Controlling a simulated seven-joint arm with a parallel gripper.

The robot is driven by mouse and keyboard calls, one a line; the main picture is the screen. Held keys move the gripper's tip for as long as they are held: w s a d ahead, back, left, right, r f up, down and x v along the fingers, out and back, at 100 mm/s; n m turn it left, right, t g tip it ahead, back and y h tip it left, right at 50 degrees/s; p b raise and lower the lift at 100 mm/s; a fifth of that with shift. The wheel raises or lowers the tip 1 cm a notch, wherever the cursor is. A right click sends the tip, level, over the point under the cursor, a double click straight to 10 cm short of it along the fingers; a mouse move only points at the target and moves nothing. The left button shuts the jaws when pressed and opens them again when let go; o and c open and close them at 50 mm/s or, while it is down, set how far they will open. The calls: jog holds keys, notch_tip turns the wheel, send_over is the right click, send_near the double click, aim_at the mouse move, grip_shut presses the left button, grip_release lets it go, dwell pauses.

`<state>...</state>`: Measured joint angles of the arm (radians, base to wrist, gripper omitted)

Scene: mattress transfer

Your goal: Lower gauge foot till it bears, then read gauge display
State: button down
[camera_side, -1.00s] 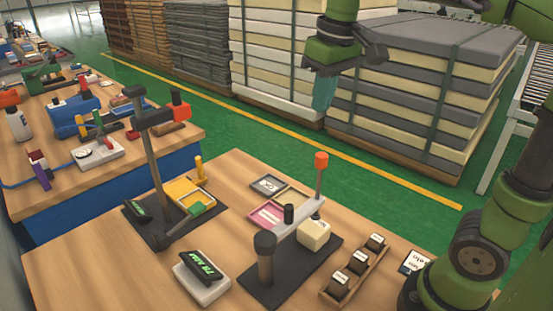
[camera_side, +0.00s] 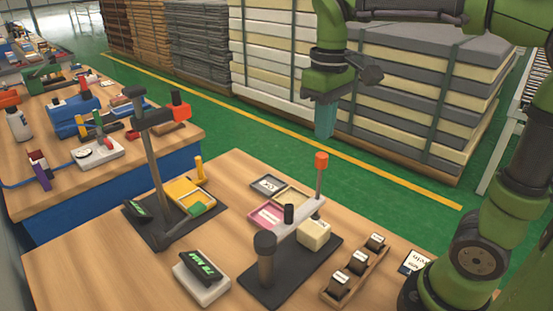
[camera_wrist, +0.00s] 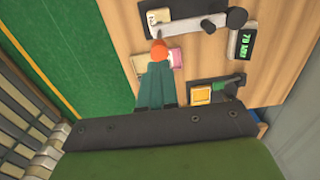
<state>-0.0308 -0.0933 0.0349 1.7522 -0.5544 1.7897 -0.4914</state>
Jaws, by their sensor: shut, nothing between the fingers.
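My gripper (camera_side: 325,120) hangs in the air above the far side of the bench, with its teal fingers together and nothing held. In the wrist view the fingers (camera_wrist: 156,72) are shut and point toward an orange knob (camera_wrist: 158,50). That knob (camera_side: 321,160) tops a thin upright rod on a grey arm (camera_side: 298,218) over a dark base plate (camera_side: 290,278). A cream block (camera_side: 314,234) sits under or beside the arm; contact is unclear. A box with a tilted green-lit display (camera_side: 202,268) stands to its left; its characters are not clearly legible.
A tall post stand (camera_side: 151,165) with a red-ended arm rises at left, beside a yellow tray (camera_side: 188,191). A wooden rack (camera_side: 356,270) of small labelled pieces lies at right. Pink (camera_side: 264,215) and other shallow trays lie behind the grey arm. Stacked mattresses stand behind.

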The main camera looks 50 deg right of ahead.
aim_at(321, 155)
jog(key=shift+f, duration=1.95)
jog(key=shift+f, duration=1.6)
jog(key=shift+r, duration=0.1)
notch_tip(321, 155, up, 14)
jog(key=shift+w, duration=0.1)
